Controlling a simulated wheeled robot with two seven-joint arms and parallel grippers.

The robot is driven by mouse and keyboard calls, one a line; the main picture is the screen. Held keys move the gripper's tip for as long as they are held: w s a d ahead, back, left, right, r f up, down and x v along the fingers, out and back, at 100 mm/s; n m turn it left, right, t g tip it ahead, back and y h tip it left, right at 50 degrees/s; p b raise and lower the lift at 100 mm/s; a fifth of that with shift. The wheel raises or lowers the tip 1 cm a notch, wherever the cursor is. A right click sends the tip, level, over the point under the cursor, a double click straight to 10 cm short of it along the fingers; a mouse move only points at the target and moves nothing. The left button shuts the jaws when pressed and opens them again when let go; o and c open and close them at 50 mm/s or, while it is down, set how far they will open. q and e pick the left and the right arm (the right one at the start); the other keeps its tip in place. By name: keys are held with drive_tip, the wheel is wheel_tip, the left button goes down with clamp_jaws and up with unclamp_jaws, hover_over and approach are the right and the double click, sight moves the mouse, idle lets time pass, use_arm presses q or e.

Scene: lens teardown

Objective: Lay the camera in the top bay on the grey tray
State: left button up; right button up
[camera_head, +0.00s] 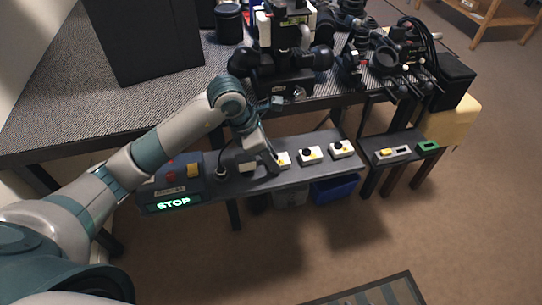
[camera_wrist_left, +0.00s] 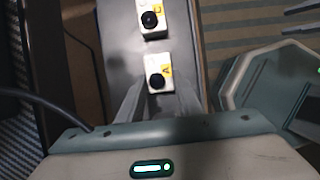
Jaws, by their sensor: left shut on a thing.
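My left gripper (camera_head: 274,162) is over the grey belt and shut on a white camera (camera_head: 284,160) with a black lens and a yellow label. In the left wrist view the fingers (camera_wrist_left: 156,98) sit at the sides of this camera (camera_wrist_left: 159,66), marked A; it seems to be still at belt level. A second white camera (camera_wrist_left: 152,17) lies beyond it. A low grey tray (camera_head: 375,161) stands right of the belt and holds a white and yellow piece (camera_head: 386,152); its bays are hard to make out. Two grey prongs (camera_wrist_left: 302,19) at the wrist view's right edge may be my right gripper.
More white cameras (camera_head: 310,154) (camera_head: 342,149) line the belt to the right. A green piece (camera_head: 428,147) lies right of the tray. A green STOP display (camera_head: 173,204) is at the belt's left end. A blue bin (camera_head: 335,189) is below. Dark equipment (camera_head: 285,65) crowds the table behind.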

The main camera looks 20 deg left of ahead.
use_arm(q)
drive_tip(key=shift+f, duration=0.15)
drive_tip(key=o, duration=1.1)
drive_tip(key=shift+c, duration=0.2)
use_arm(e)
drive_tip(key=shift+w+r, duration=0.1)
drive_tip(key=shift+w, duration=0.05)
use_arm(q)
drive_tip(key=shift+r, duration=0.25)
use_arm(e)
drive_tip(key=shift+r, duration=0.1)
use_arm(q)
drive_tip(key=shift+a+r, duration=0.1)
drive_tip(key=shift+r, duration=0.05)
drive_tip(key=p+v, duration=0.1)
drive_tip(key=v, duration=1)
drive_tip(key=shift+s+r, duration=0.1)
drive_tip(key=shift+r, duration=0.2)
use_arm(e)
drive_tip(key=shift+s+d+f, duration=0.3)
drive_tip(key=shift+d, duration=0.2)
use_arm(q)
drive_tip(key=shift+s, duration=0.1)
use_arm(e)
drive_tip(key=shift+s+d, duration=0.1)
drive_tip(key=shift+s, duration=0.05)
